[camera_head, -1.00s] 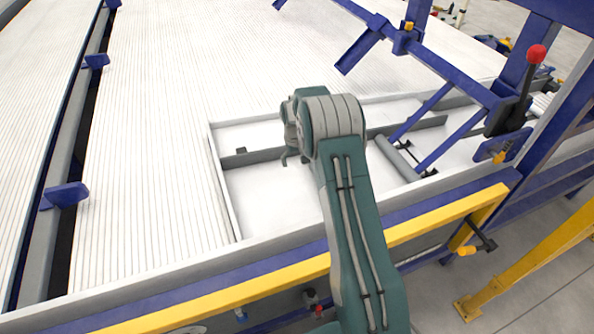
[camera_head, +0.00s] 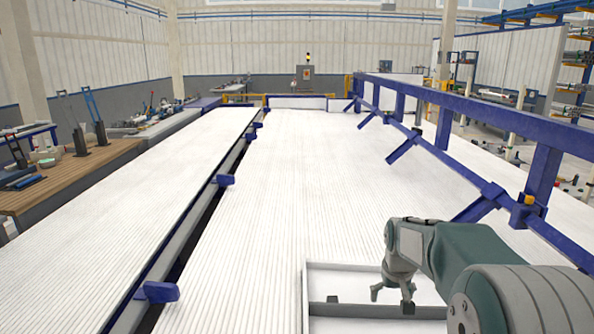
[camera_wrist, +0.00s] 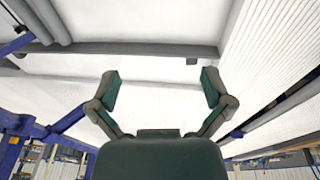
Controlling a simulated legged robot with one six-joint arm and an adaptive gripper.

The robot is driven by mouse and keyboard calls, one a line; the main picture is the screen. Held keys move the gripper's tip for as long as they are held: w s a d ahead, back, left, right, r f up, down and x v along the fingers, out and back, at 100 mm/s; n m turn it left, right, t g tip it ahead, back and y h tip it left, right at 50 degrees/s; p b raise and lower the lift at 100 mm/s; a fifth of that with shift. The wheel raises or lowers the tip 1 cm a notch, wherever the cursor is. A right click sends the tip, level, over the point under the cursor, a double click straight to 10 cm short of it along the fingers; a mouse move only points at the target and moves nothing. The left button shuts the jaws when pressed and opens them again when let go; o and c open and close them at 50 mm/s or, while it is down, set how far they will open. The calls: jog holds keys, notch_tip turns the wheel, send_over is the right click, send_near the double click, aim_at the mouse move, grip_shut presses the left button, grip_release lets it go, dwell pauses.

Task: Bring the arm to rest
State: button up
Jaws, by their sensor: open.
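My gripper (camera_head: 392,294) hangs at the lower right in the head view, its fingers pointing down above the white tray-like frame. In the wrist view my gripper (camera_wrist: 160,88) shows its two fingers spread wide apart with nothing between them. My arm is bent, with the large joint near the bottom right corner of the head view. The gripper looks clear of the surface below, though the exact gap is hard to tell.
The white tray (camera_head: 304,300) with grey dividers lies under the gripper. A blue rail (camera_head: 450,150) with posts runs along the right. A wide ribbed white bed (camera_head: 260,215) stretches ahead, free of loose things. A wooden bench (camera_head: 65,185) with tools stands at left.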

jog(key=s+a+r+t, duration=0.1)
jog(key=s+a+r, duration=0.1)
jog(key=s+r, duration=0.45)
jog(key=s+a+r+t, duration=0.1)
jog(key=s+a, duration=0.1)
jog(key=s, duration=0.9)
jog(key=s+a+r+t, duration=0.1)
jog(key=s+a, duration=0.1)
jog(key=s, duration=0.9)
jog(key=shift+s+a+t+y, duration=0.3)
jog(key=shift+s, duration=0.05)
jog(key=shift+r, duration=0.15)
